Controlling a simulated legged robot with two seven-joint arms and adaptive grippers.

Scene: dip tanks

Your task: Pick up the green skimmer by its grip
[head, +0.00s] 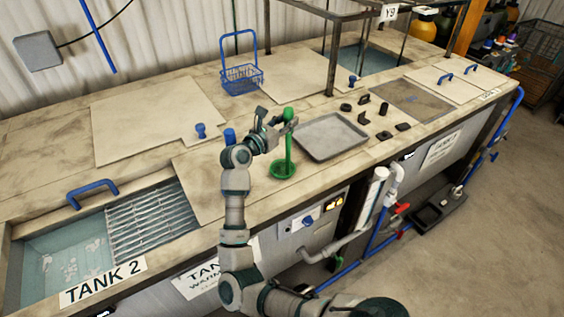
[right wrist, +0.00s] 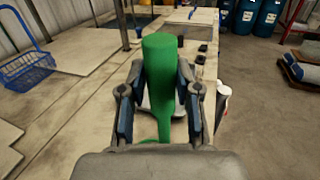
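The green skimmer stands upright on the bench top, its round green dish (head: 284,168) at the bottom and its grip (head: 288,114) at the top of a thin shaft. My right gripper (head: 281,121) is at the height of the grip. In the right wrist view the thick green grip (right wrist: 159,75) stands between the two fingers of the right gripper (right wrist: 160,80), its top rising past the fingertips. The fingers are apart on either side, and they look open, with little room beside the grip. My left gripper does not show in either view.
A grey tray (head: 331,136) and several small dark parts lie right of the skimmer. A blue wire basket (head: 241,79) stands behind it. A blue knob (head: 201,130) rises from a lid at left. Tank 2 (head: 62,260) is open at the front left.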

